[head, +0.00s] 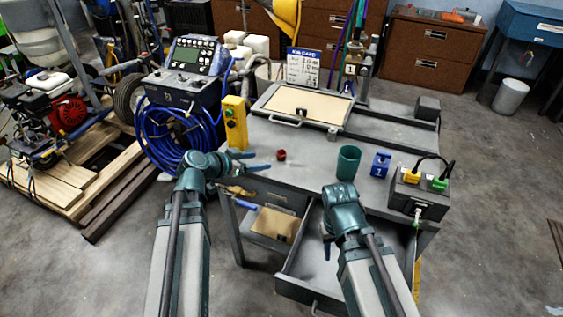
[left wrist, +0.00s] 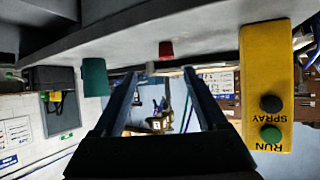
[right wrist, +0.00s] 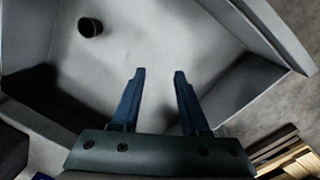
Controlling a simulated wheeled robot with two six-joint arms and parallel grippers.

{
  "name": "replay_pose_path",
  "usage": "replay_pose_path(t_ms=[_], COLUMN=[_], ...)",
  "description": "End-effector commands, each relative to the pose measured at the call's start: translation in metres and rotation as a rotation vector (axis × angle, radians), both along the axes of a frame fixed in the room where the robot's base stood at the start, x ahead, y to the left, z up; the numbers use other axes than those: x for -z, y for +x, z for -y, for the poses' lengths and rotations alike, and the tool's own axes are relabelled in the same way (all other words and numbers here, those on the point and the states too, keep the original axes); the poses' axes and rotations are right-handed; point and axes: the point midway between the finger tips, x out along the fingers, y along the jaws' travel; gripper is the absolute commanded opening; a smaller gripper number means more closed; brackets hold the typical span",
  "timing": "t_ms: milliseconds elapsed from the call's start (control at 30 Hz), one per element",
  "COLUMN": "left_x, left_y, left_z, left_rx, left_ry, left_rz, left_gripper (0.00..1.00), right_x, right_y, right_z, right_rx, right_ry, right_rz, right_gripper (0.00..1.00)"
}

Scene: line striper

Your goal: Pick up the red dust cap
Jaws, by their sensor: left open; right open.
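The red dust cap (head: 281,155) is a small red cylinder on the grey table top, near its front left edge. It also shows in the left wrist view (left wrist: 166,49), which is upside down, between and beyond the fingertips. My left gripper (head: 263,160) is open and empty, just left of the cap and apart from it. Its open fingers also frame the left wrist view (left wrist: 160,74). My right gripper (head: 328,248) is open and empty over the open drawer; its fingers show in the right wrist view (right wrist: 159,72).
A yellow control box (head: 235,122) stands left of the cap. A green cup (head: 348,162), a blue block (head: 380,164) and a dark connector box (head: 419,192) stand to the right. The open drawer (head: 300,268) juts out in front and holds a dark round object (right wrist: 90,27).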

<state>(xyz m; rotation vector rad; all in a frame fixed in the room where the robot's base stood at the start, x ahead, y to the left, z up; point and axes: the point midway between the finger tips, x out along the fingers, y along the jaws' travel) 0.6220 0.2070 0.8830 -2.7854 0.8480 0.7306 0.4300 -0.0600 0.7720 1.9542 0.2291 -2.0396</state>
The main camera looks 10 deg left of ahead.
Motion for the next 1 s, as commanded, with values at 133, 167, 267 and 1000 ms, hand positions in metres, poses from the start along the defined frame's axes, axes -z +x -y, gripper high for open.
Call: replay_pose_path(t_ms=[133,167,267,1000], left_x=[-0.001,0.0,0.007,0.04], left_y=[0.002,0.003,0.012,0.067], left_z=[-0.004,-0.003,0.002,0.039], left_rx=[-0.006,-0.005,-0.002,-0.004], left_ry=[0.001,0.0,0.0,0.0], left_rz=[0.017,0.017,0.015,0.013], left_gripper=[0.75,0.75,0.75,0.75], right_x=[0.001,0.002,0.009,0.042], right_y=[0.0,0.0,0.0,0.0], right_z=[0.0,0.0,0.0,0.0], right_rx=[0.0,0.0,0.0,0.0], right_ry=[0.0,0.0,0.0,0.0], right_rz=[0.0,0.0,0.0,0.0], right_gripper=[0.45,0.45,0.45,0.45])
